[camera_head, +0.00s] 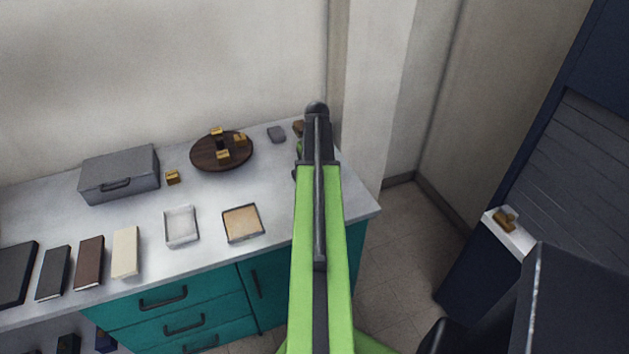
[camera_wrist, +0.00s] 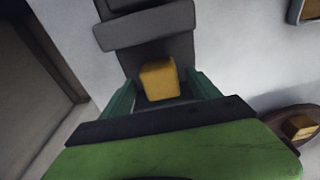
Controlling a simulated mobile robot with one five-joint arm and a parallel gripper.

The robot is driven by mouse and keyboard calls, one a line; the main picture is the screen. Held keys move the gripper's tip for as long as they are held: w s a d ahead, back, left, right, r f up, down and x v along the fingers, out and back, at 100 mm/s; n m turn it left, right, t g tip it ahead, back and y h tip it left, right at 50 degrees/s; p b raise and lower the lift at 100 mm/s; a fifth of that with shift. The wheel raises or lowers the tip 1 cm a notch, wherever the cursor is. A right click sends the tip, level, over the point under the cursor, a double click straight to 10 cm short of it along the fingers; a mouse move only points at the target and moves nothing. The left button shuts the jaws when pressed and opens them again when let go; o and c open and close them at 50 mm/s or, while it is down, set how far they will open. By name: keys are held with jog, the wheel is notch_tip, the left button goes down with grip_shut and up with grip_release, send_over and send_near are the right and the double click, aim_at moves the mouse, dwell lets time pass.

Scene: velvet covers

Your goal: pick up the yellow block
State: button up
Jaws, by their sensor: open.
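My gripper (camera_wrist: 161,88) is open in the wrist view, with teal fingers spread on either side of a yellow block (camera_wrist: 159,76). Whether the fingers touch the block, and what lies directly under it, I cannot tell. In the head view my green arm reaches over the right end of the counter and hides this block and most of the gripper. Other small yellow blocks stand there: one on the counter (camera_head: 172,177) beside a grey box, and several (camera_head: 222,156) on a round wooden board (camera_head: 205,162).
The counter (camera_head: 205,190) also holds the grey box (camera_head: 120,178), a white tray (camera_head: 181,240), a tan-bottomed tray (camera_head: 258,232), book-like slabs (camera_head: 88,265) and a grey block (camera_head: 276,134). A brownish-yellow piece (camera_head: 505,220) sits on a white ledge at right. A wall backs the counter.

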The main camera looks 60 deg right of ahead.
jog(key=shift+f, duration=0.25)
jog(key=c, duration=1.5)
